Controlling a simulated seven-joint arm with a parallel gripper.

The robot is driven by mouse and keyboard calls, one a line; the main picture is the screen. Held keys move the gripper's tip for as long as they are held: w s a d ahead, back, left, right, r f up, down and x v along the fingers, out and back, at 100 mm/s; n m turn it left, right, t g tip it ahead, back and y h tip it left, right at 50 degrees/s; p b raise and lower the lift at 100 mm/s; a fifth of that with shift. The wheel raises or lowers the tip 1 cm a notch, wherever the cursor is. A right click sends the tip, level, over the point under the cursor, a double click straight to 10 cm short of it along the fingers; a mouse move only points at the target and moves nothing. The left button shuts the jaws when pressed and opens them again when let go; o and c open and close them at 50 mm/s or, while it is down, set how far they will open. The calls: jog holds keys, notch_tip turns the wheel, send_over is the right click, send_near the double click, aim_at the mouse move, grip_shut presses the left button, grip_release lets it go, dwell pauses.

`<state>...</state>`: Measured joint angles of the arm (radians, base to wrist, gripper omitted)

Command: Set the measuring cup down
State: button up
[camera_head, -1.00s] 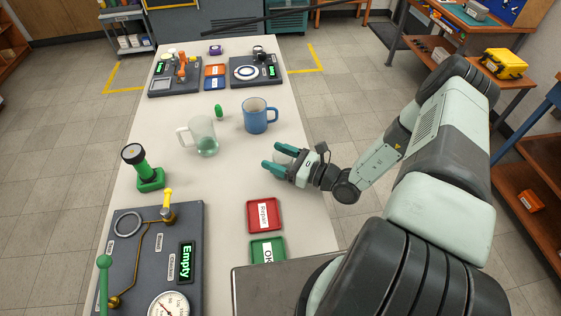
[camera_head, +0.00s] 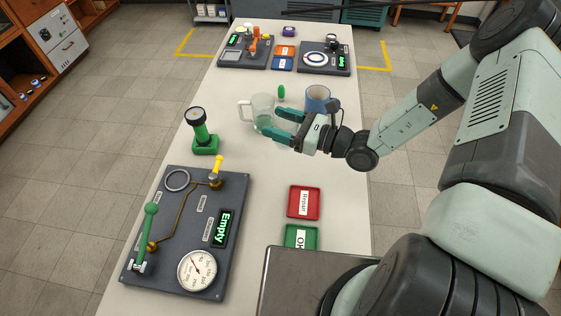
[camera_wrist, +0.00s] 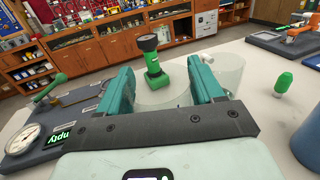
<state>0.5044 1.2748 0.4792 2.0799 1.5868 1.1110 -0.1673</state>
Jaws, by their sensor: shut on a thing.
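My gripper (camera_head: 271,126) is shut on a clear, colourless measuring cup, which shows faintly between the two teal fingers in the wrist view (camera_wrist: 165,96). The fingers hide much of it, and I cannot tell whether its base touches the table. A clear glass mug (camera_head: 262,108) with a handle on its left stands upright on the table (camera_head: 240,155), just beyond my fingers. It shows past the right finger in the wrist view (camera_wrist: 224,73).
A blue mug (camera_head: 317,97) stands close behind my gripper, and a small green cylinder (camera_head: 281,91) is beyond. A green torch-like tool (camera_head: 201,132) stands left. The regulator panel (camera_head: 190,225), red tray (camera_head: 292,214) and green tray (camera_head: 289,240) are nearer. Bare table lies between.

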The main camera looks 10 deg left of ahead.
jog(key=shift+n+g, duration=0.4)
jog(key=shift+g, duration=0.2)
jog(key=shift+s+a+f, duration=0.15)
jog(key=shift+a+f, duration=0.3)
jog(key=shift+f, duration=1.2)
jog(key=shift+s+a+f, duration=0.1)
jog(key=shift+a+f, duration=0.3)
jog(key=shift+f, duration=1.3)
jog(key=shift+s+a+f, duration=0.15)
jog(key=shift+a+f, duration=0.3)
jog(key=shift+f, duration=1.2)
jog(key=shift+f, duration=0.1)
jog(key=o, duration=1)
jog(key=shift+d, duration=0.15)
jog(key=v, duration=1.1)
jog(key=shift+s+d, duration=0.1)
jog(key=shift+d, duration=0.3)
